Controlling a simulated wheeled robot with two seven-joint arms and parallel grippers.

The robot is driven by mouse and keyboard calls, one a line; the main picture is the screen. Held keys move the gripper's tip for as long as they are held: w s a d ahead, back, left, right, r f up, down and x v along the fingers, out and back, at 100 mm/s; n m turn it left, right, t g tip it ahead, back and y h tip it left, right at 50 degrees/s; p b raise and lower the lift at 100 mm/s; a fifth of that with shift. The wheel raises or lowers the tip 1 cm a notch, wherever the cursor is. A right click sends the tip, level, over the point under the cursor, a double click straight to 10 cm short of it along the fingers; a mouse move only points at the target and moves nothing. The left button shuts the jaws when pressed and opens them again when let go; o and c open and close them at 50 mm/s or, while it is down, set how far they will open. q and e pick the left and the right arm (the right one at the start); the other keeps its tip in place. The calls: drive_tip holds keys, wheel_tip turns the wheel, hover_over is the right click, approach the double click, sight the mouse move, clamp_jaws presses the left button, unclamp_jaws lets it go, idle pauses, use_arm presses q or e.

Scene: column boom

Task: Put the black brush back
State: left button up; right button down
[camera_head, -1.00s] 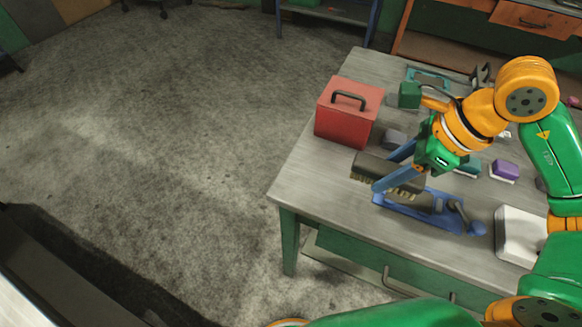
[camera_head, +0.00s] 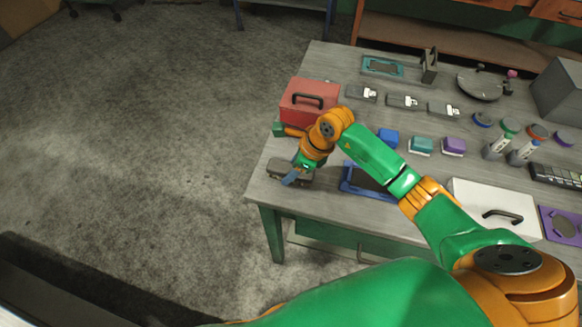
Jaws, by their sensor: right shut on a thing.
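The black brush (camera_head: 277,168) is a dark block near the left edge of the workbench, in front of the red box. My right gripper (camera_head: 295,179), with blue fingers, is shut on it. The gripper and wrist cover part of the brush. I cannot tell whether it touches the tabletop or hangs just above it. My left gripper is not in view.
The red box (camera_head: 306,113) with a black handle stands just behind the brush. A blue item (camera_head: 352,187) lies to the right, partly hidden by my arm. Several small blocks and a white case (camera_head: 480,203) stand further right. The workbench's left edge (camera_head: 262,165) is close.

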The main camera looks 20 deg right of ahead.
drive_tip(key=shift+f, duration=0.2)
drive_tip(key=shift+c, duration=1.8)
unclamp_jaws()
drive_tip(key=shift+r, duration=0.1)
drive_tip(key=shift+r, duration=0.3)
drive_tip(key=b+v, duration=0.1)
drive_tip(key=v, duration=1)
drive_tip(key=shift+r, duration=0.35)
drive_tip(key=shift+s+d, duration=0.1)
drive_tip(key=shift+d, duration=0.05)
